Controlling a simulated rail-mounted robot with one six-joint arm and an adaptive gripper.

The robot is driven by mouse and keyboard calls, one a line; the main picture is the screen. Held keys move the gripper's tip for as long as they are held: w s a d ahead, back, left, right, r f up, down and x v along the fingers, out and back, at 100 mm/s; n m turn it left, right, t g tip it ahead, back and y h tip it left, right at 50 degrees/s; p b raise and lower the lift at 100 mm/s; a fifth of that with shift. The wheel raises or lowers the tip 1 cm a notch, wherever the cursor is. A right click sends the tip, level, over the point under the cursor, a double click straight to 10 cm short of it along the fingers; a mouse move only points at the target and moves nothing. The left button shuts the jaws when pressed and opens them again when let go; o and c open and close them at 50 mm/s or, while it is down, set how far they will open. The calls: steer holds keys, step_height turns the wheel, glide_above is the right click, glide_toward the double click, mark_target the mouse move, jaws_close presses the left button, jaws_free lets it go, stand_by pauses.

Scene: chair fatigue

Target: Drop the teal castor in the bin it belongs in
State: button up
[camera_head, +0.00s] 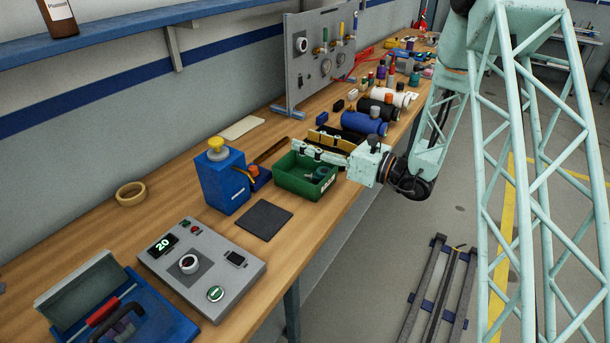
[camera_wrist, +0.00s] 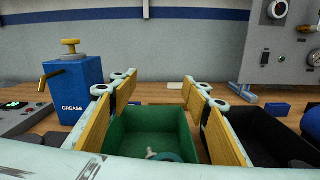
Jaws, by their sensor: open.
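The teal castor (camera_wrist: 165,156) lies in the green bin (camera_wrist: 150,118), low in the wrist view; only its teal wheel and a small pale part show. In the head view the green bin (camera_head: 297,181) stands near the bench's front edge, with a bit of teal inside it. My gripper (camera_head: 312,143) is above the green bin. In the wrist view my gripper (camera_wrist: 163,92) is open, its yellow-padded fingers wide apart with nothing between them. The castor is below the fingers, apart from them.
A black bin (camera_wrist: 265,125) stands right of the green bin. A blue grease box (camera_head: 222,182) with a yellow knob stands to the left. A dark mat (camera_head: 264,220) and a control box (camera_head: 202,264) lie nearer. A grey gauge panel (camera_head: 318,60) stands behind.

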steer(key=v, duration=1.1)
steer(key=shift+d, duration=0.2)
steer(key=shift+s, duration=0.2)
stand_by(0.8)
steer(key=s+a+r+n+g, duration=0.3)
steer(key=s+a+r+n, duration=0.15)
steer(key=s, duration=0.25)
steer(key=s+a+r+n+g, duration=0.3)
steer(key=s+r, duration=0.2)
steer(key=s, duration=0.1)
steer(key=s+r+n+g+h, duration=0.2)
steer(key=s+n, duration=0.2)
steer(key=s, duration=0.4)
steer(key=s+r+n+g+h, duration=0.2)
steer(key=s+n+g, duration=0.1)
steer(key=s, duration=0.6)
steer(key=s+d+r+n+h, duration=0.1)
steer(key=s+d+n+h, duration=0.45)
steer(key=s, duration=0.65)
steer(key=s+d+r+n+t+h, duration=0.2)
steer(key=d+n+t+h, duration=0.1)
steer(key=d, duration=0.4)
steer(key=s+d+r+n+t+h, duration=0.2)
steer(key=s+d+h, duration=0.1)
steer(key=d, duration=0.4)
steer(key=shift+s+d+r+n+t, duration=0.3)
steer(key=shift+d+r+n+t, duration=0.05)
steer(key=shift+d+n+t, duration=0.05)
